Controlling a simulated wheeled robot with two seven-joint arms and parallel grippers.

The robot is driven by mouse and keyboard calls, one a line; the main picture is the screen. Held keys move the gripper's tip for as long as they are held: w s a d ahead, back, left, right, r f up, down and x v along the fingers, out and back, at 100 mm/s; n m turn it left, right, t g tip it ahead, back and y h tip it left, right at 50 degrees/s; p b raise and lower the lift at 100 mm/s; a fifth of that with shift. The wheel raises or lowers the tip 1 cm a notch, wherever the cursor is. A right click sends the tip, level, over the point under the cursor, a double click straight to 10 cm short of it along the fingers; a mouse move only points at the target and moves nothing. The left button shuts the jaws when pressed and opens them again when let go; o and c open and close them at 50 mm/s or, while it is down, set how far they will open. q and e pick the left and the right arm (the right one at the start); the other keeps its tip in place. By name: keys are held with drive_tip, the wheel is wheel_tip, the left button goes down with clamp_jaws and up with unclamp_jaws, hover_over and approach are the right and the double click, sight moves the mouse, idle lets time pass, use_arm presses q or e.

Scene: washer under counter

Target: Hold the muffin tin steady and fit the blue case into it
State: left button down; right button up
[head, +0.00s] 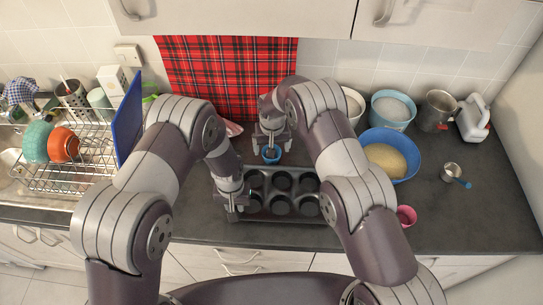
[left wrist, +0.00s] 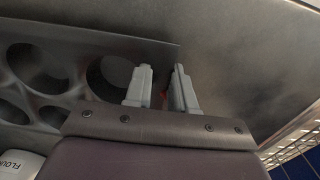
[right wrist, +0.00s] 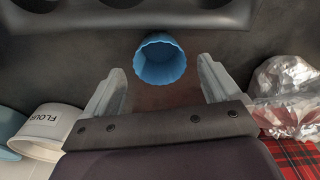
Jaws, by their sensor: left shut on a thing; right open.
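The dark muffin tin (head: 318,213) lies on the counter, and its cups look empty in the head view. My left gripper (head: 234,208) is shut on the rim at the tin's left end; the left wrist view shows its fingers close together at the tin's edge (left wrist: 140,50). The blue case (head: 271,157) stands behind the tin, apart from it. My right gripper (head: 271,145) is open above and behind the case. In the right wrist view the case (right wrist: 160,62) sits just beyond the spread fingertips, not gripped. The tin's edge (right wrist: 100,18) shows beyond the case.
A blue bowl (head: 405,150) of pale grain stands right of the tin, with a pink cup (head: 406,215) in front. A flour canister (right wrist: 45,130) and crumpled foil or plastic (right wrist: 290,90) flank the right gripper. A dish rack (head: 70,178) and blue board (head: 129,120) stand left.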

drive_tip(key=f, duration=0.2)
drive_tip(key=shift+w+f, duration=0.2)
drive_tip(key=shift+f, duration=0.1)
drive_tip(key=c, duration=1.1)
wheel_tip(320, 180, up, 9)
drive_tip(key=shift+s+r, duration=0.15)
drive_tip(key=shift+r, duration=0.05)
drive_tip(key=r, duration=0.2)
hover_over(281, 207)
drive_tip(key=f, duration=1)
drive_tip(key=shift+s+f, duration=0.3)
drive_tip(key=shift+f, duration=0.05)
